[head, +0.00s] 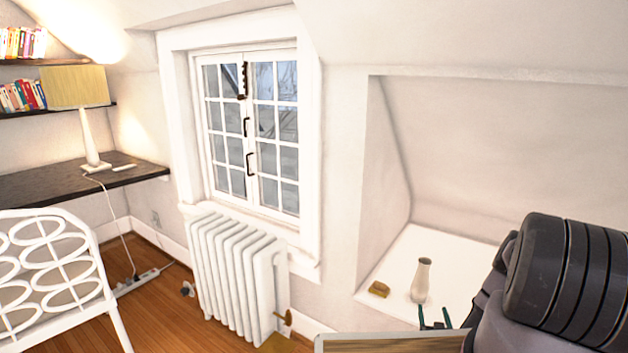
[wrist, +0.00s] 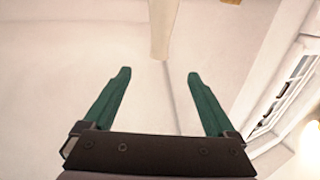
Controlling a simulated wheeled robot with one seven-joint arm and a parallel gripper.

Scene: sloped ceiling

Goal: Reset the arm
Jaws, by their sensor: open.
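My gripper (wrist: 159,75) has two green fingers spread apart with nothing between them. It also shows at the lower right in the head view (head: 434,311), just in front of a white vase. The pale vase (head: 421,281) stands upright on the white niche ledge (head: 446,258). In the wrist view the vase (wrist: 163,28) shows at the top, beyond the fingertips and apart from them. My dark arm covers the right part of the ledge in the head view.
A small yellow-brown object (head: 379,289) lies on the ledge left of the vase. A white radiator (head: 237,275) stands below the window (head: 252,130). A dark desk (head: 60,182) with a lamp (head: 90,130) and a white chair (head: 55,275) are at the left.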

